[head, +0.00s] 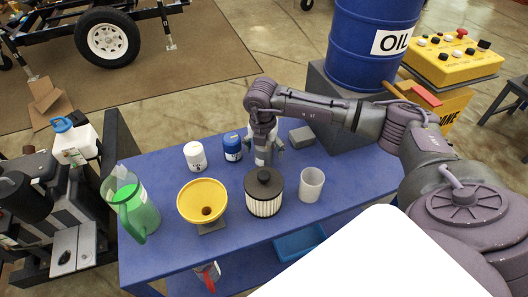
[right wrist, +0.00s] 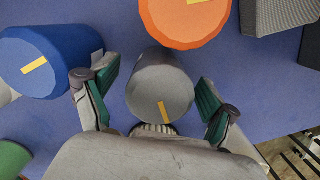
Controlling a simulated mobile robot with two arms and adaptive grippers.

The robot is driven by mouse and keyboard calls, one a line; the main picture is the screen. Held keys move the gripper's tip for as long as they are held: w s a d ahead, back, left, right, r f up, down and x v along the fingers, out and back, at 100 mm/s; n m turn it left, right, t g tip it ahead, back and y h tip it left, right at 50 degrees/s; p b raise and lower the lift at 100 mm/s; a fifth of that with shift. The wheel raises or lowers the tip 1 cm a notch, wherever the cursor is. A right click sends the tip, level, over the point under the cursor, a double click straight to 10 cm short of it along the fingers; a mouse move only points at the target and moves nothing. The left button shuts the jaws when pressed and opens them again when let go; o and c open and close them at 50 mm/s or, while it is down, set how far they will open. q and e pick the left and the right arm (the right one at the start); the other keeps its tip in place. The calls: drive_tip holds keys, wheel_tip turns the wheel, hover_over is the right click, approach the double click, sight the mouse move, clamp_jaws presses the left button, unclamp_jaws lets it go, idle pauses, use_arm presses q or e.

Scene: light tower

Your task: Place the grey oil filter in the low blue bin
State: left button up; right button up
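The grey oil filter (right wrist: 160,88) stands on the blue table, between the two fingers of my right gripper (right wrist: 158,95) in the right wrist view. Gaps show between it and both fingers, so the gripper is open around it. In the head view my right gripper (head: 266,146) points down at the back of the table and largely hides the filter. The low blue bin (head: 300,243) sits below the tabletop at the front right, partly covered by the table edge. My left gripper is not in view.
On the table (head: 165,256) are a blue filter (head: 232,147), a white filter (head: 195,156), a pleated black-capped filter (head: 264,194), a yellow funnel (head: 202,202), a green jug (head: 130,206) and a cup (head: 311,186). An orange filter (right wrist: 185,18) is close to the grey one.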

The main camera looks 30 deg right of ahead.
drive_tip(key=c, duration=1.3)
drive_tip(key=shift+c, duration=1.1)
drive_tip(key=shift+w+r, duration=0.1)
drive_tip(key=shift+r, duration=0.05)
